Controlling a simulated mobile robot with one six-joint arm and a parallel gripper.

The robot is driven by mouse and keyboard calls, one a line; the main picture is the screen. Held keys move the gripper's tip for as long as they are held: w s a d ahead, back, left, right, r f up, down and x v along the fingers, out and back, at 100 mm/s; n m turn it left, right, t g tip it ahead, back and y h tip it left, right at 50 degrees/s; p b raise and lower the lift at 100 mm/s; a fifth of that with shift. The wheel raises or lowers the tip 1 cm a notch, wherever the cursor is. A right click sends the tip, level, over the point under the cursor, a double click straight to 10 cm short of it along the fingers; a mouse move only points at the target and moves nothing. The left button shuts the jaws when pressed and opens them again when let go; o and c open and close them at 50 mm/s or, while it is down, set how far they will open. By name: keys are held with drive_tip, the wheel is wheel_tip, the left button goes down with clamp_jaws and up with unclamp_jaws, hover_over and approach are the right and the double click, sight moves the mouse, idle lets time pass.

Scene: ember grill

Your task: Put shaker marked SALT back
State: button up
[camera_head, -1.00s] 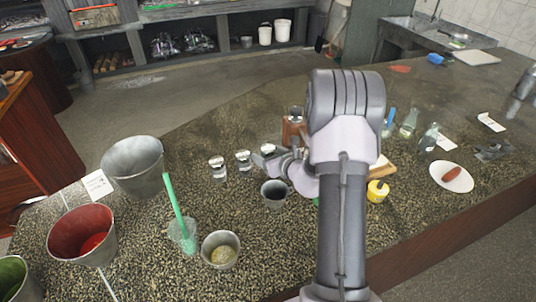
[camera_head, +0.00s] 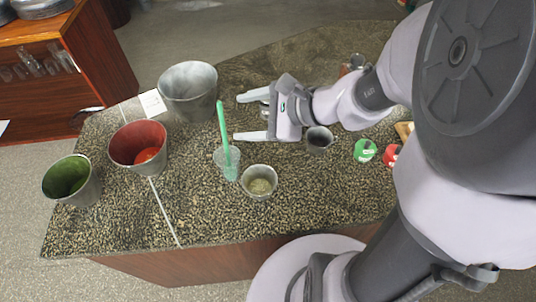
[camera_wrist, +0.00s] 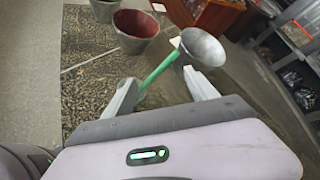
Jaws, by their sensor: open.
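I cannot make out a shaker marked SALT in either current view. My gripper (camera_head: 238,118) is open above the speckled counter (camera_head: 215,215), its fingers pointing left toward the large grey bucket (camera_head: 188,92). Nothing shows held between the fingers. In the wrist view my gripper (camera_wrist: 163,88) has its fingers spread, with the green-handled tool (camera_wrist: 160,68) and the grey bucket (camera_wrist: 203,48) beyond. My gripper and arm hide part of the counter behind them.
A red-lined bucket (camera_head: 138,147), a green-lined bucket (camera_head: 72,181), a clear cup (camera_head: 227,165) with the green tool, and a small bucket (camera_head: 259,182) stand left and in front. A grey cup (camera_head: 319,139) and a green-topped jar (camera_head: 364,150) stand right.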

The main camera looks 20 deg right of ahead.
drive_tip(key=s+a+r+n+g, duration=0.2)
drive_tip(key=s+a+n+g, duration=0.1)
drive_tip(key=s+a+n, duration=0.4)
drive_tip(key=s+d+r+n+h, duration=0.3)
drive_tip(key=s+d+n+h, duration=0.25)
drive_tip(key=s+n, duration=0.35)
drive_tip(key=shift+h, duration=0.25)
drive_tip(key=f+b, duration=0.1)
drive_tip(key=f, duration=0.1)
drive_tip(key=f+b, duration=0.1)
drive_tip(key=b, duration=0.1)
drive_tip(key=a+f+b, duration=0.1)
drive_tip(key=f+b, duration=0.1)
drive_tip(key=shift+f, duration=0.35)
